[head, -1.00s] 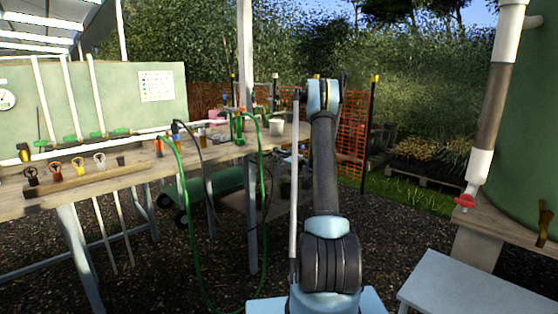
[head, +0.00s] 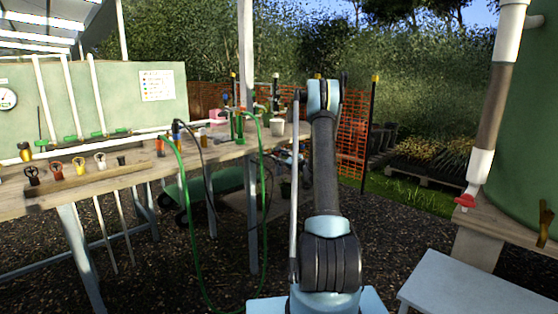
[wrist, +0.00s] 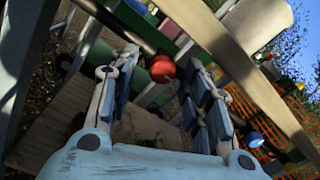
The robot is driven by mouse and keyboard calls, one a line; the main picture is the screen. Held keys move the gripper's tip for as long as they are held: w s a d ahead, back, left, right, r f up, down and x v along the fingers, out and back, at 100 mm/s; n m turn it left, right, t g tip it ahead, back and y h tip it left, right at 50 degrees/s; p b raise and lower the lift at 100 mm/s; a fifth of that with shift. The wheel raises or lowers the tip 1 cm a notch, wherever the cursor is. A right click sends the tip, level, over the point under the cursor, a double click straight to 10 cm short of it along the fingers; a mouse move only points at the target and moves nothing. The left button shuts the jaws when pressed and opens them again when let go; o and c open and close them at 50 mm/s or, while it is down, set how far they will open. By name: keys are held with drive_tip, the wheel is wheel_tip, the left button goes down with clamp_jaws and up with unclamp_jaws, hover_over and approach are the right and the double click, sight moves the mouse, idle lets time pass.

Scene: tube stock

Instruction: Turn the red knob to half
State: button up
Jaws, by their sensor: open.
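A round red knob (wrist: 162,68) shows in the wrist view at the end of a dark rod, in the gap between my fingertips. My gripper (wrist: 165,62) is open, with one finger on each side of the knob in the picture. Whether either finger touches it, and how deep it sits between them, I cannot tell. No turn mark on the knob is readable. In the head view my arm hides the gripper, and I cannot make out this knob there.
A red valve handle (head: 465,201) sits under the pipe at right. A wooden bench (head: 130,185) at left carries several coloured key-like fittings and a green hose (head: 192,230). A pale blue table (head: 470,290) stands at front right. Gravel between is open.

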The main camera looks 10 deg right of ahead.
drive_tip(key=v, duration=1.2)
drive_tip(key=shift+a, duration=0.1)
